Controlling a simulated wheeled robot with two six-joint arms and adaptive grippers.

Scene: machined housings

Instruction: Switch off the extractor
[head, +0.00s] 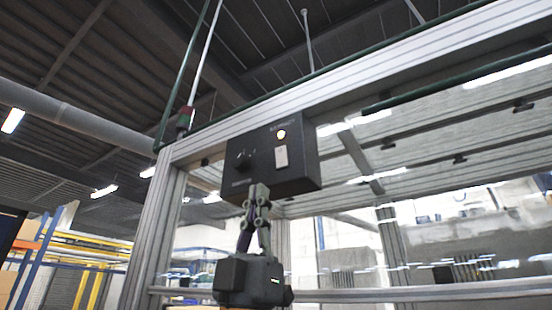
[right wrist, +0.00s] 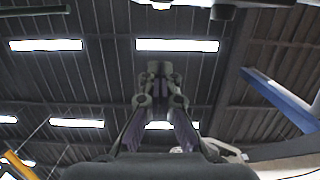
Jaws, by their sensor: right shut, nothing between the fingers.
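A dark control box (head: 303,160) hangs from the aluminium frame in the upper middle of the head view. On its face are a lit yellowish lamp (head: 281,134), a pale rocker switch (head: 281,156) under the lamp, and a dark knob (head: 243,160) at the left. The lettering is too small to read. My right gripper (head: 257,190) points up, with its fingertips shut and empty, just by the box's lower edge. Contact with the box cannot be told. The right wrist view shows the shut fingers (right wrist: 160,75) against the ceiling. My left gripper is not in view.
An aluminium post (head: 158,235) stands left of the box, and a thick top beam (head: 400,62) runs to the upper right. A lower rail (head: 430,292) crosses at the right. A dark fixture (right wrist: 222,10) shows at the top of the right wrist view.

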